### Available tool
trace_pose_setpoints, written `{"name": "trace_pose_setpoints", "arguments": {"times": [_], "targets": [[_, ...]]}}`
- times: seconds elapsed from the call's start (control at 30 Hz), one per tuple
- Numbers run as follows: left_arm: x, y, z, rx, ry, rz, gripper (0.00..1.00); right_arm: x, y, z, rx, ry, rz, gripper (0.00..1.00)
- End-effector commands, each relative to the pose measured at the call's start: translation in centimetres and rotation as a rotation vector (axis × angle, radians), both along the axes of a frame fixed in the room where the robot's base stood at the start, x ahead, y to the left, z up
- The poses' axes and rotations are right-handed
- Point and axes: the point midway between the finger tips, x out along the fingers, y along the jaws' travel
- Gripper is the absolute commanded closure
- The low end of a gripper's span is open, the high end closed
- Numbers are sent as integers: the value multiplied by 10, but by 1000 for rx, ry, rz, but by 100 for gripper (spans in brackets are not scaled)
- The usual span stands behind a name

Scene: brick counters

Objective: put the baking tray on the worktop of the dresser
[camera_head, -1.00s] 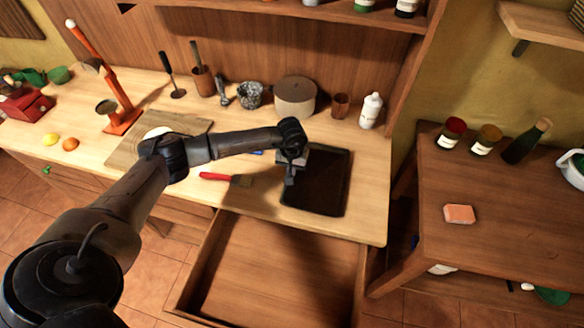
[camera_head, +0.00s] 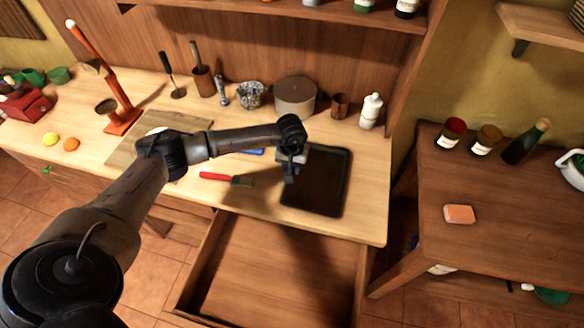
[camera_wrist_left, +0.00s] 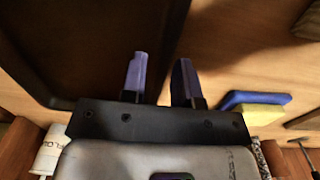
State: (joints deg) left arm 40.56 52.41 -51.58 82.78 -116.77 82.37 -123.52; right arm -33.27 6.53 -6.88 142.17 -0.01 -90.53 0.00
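The baking tray (camera_head: 322,190) is a dark, flat rectangle lying on the light worktop (camera_head: 372,205) of the dresser, near its right end. My left gripper (camera_head: 291,175) is over the tray's left edge. In the left wrist view the left gripper (camera_wrist_left: 162,78) has its two fingers apart with a gap between them. The dark tray (camera_wrist_left: 85,35) fills the left of that view, and its rim runs up between the fingers. Whether the fingers touch the rim is not clear. My right gripper is not in view.
An open, empty drawer (camera_head: 275,275) juts out below the worktop. A red-handled brush (camera_head: 225,178) lies left of the tray, and a blue and yellow sponge (camera_wrist_left: 255,105) lies near the gripper. A pot (camera_head: 295,95) and a white bottle (camera_head: 370,110) stand behind.

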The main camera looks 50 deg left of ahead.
Motion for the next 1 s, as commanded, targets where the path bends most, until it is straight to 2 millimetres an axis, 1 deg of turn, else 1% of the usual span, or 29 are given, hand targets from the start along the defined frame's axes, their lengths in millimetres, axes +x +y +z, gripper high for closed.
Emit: {"name": "trace_pose_setpoints", "arguments": {"times": [0.1, 0.3, 0.5, 0.7, 0.87, 0.93, 0.97, 1.0], "targets": [[1, 1, 23, 1, -4, -1, 72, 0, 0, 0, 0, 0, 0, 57], [0, 1, 61, 2, -3, -1, 72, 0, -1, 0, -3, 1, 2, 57], [0, 1, 90, 1, -3, 0, 72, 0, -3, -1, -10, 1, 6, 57], [0, 1, 106, 1, -1, 0, 72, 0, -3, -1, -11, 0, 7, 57], [-1, -2, 108, -8, -2, 1, 72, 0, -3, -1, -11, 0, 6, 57], [0, -14, 103, -49, -14, 7, 72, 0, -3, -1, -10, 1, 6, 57], [0, -24, 100, -81, -23, 12, 72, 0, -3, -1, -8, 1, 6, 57], [1, -42, 94, -143, -38, 25, 72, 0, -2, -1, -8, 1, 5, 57]]}}
